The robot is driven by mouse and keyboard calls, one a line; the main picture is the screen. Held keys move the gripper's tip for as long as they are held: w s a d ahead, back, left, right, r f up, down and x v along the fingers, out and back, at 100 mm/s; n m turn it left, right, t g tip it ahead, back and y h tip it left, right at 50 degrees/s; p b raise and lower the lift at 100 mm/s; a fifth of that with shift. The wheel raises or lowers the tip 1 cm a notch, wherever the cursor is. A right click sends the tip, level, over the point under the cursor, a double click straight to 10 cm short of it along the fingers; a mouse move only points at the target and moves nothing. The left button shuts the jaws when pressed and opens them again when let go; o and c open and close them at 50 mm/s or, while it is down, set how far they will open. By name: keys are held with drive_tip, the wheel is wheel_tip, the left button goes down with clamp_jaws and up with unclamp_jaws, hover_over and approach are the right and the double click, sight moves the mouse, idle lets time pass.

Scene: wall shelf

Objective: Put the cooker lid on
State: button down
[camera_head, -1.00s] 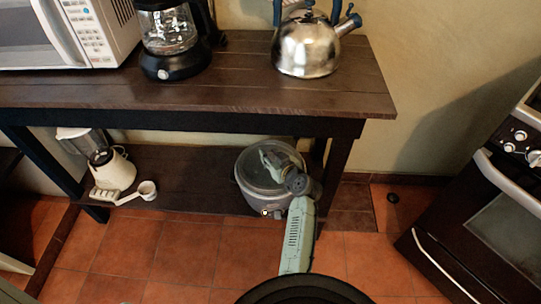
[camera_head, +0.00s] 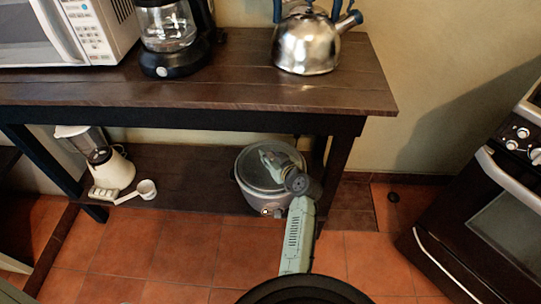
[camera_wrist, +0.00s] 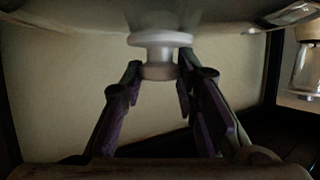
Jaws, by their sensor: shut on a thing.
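The cooker (camera_head: 256,201) is a round grey pot with a small front knob, on the lower shelf at its right end. Its round lid (camera_head: 249,172) lies level over the cooker's mouth in the head view. I cannot tell whether the rim is fully seated or slightly above. My gripper (camera_head: 269,158) reaches over the lid from the front right and hides part of it. In the wrist view, the lid (camera_wrist: 85,22) fills the top edge, and its pale knob (camera_wrist: 160,40) sits between the fingertips of my gripper (camera_wrist: 160,78), which is shut on it.
The wooden tabletop (camera_head: 230,92) overhangs the lower shelf (camera_head: 190,185), with a table leg just right of the cooker. A kettle (camera_head: 305,45) is above. Floor in front is clear.

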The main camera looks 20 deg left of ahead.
drive_tip(key=shift+r, duration=0.15)
drive_tip(key=c, duration=1.5)
unclamp_jaws()
drive_tip(key=o, duration=0.3)
drive_tip(key=v, duration=1.2)
